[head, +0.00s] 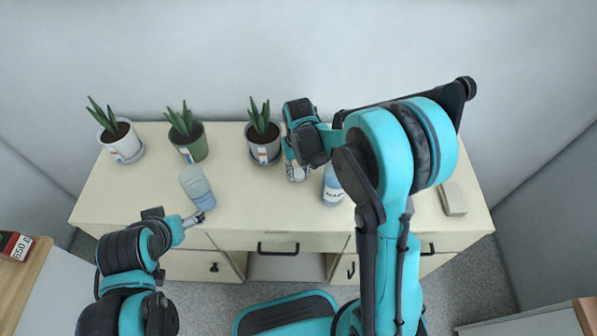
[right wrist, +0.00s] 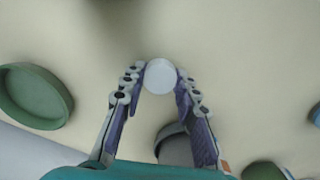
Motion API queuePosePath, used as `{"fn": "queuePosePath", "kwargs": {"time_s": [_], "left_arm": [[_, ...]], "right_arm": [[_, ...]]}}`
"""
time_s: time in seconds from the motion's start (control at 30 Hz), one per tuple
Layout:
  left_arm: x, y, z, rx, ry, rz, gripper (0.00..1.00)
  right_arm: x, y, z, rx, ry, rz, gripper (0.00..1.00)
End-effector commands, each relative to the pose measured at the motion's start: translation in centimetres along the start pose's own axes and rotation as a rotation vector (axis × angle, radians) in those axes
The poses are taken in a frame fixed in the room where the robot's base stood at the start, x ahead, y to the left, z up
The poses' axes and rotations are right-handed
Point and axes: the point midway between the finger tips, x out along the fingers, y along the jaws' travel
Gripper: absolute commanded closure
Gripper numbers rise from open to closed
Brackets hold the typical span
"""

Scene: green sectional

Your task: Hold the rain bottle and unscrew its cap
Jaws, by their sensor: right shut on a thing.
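A pale blue, see-through bottle (head: 197,187) stands on the cream cabinet top, left of centre in the head view. No cap shows on its top. My left gripper (head: 197,217) is at the near lower side of this bottle; whether its fingers are closed on it I cannot tell. My right gripper (head: 297,171) is over the middle of the cabinet, right of and apart from that bottle. In the right wrist view, its fingers (right wrist: 160,90) are shut on a round white cap (right wrist: 160,76). No bottle shows under the cap.
A second blue bottle (head: 333,186) with a white label is right of my right gripper, partly hidden by my arm. Potted plants in white (head: 122,150), green (head: 191,149) and grey (head: 262,155) pots line the back. A beige block (head: 453,198) lies at the right.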

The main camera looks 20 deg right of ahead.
Motion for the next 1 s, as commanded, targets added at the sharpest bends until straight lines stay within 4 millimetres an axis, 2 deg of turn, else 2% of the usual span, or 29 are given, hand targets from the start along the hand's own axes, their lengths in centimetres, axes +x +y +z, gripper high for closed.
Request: {"fn": "queuePosePath", "kwargs": {"time_s": [0.2, 0.23, 0.3, 0.67, 0.77, 1.0], "left_arm": [[0.3, 0.0, 0.2, 0.0, 0.0, 0.0, 0.21], [0.2, 0.0, 0.2, 0.0, 0.0, 0.0, 0.21], [0.2, 0.0, 0.1, 0.0, 0.0, 0.0, 0.21], [-0.2, 0.0, -0.1, 0.0, 0.0, 0.0, 0.21], [-0.6, 0.0, -0.4, 0.0, 0.0, 0.0, 0.21], [-2.2, 0.0, -1.6, 0.0, 0.0, 0.0, 0.21]], "right_arm": [[0.4, 0.0, 0.0, 0.0, 0.0, 0.0, 1.0], [0.3, 0.0, 0.0, 0.0, 0.0, 0.0, 0.62], [0.2, 0.0, 0.0, 0.0, 0.0, 0.0, 0.49], [-0.2, 0.0, 0.0, 0.0, 0.0, 0.0, 0.49], [-1.6, 0.0, 0.0, 0.0, 0.0, 0.0, 0.49], [-7.0, 0.0, 0.1, 0.0, 0.0, 0.0, 0.49]]}}
